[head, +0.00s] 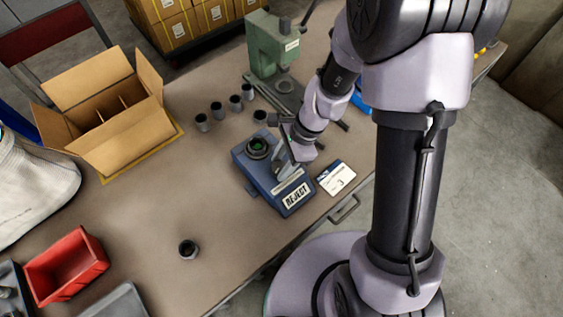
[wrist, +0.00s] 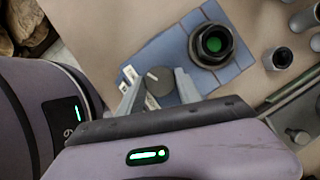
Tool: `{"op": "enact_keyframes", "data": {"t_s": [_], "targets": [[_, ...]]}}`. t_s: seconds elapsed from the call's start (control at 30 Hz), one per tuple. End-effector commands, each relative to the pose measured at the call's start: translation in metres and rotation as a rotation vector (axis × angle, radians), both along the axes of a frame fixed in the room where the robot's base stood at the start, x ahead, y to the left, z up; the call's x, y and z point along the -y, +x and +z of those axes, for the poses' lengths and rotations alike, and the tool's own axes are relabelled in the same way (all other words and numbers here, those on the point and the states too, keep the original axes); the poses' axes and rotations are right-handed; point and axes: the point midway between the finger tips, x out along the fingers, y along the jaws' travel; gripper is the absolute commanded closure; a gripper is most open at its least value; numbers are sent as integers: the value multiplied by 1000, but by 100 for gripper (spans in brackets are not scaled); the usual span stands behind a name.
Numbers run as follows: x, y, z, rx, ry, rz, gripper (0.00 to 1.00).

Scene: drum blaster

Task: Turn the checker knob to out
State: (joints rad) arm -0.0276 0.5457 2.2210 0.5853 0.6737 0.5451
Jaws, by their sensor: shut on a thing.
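The checker is a blue box (head: 262,187) on the table with a white REJECT label on its front. Its round grey knob (wrist: 158,76) shows in the wrist view between my fingers, with small white labels beside it. My gripper (head: 283,164) is low over the box and shut on the knob; it also shows in the wrist view (wrist: 158,86). A dark round socket (head: 258,147) with a green glow inside is on top of the box, beside my gripper. I cannot read the knob's setting. My arm hides part of the box in the head view.
A white card marked 3 (head: 337,178) lies right of the checker. An open carton (head: 105,118), a red bin (head: 66,267) and a green press (head: 272,48) are around.

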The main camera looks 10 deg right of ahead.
Motion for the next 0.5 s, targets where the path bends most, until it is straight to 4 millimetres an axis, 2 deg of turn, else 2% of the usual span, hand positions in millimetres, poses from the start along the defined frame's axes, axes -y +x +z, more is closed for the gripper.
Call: {"op": "enact_keyframes", "data": {"t_s": [0.27,0.5], "targets": [[0,1,1,-1,0,74,99],[-1,2,2,-1,0,258,99]]}}
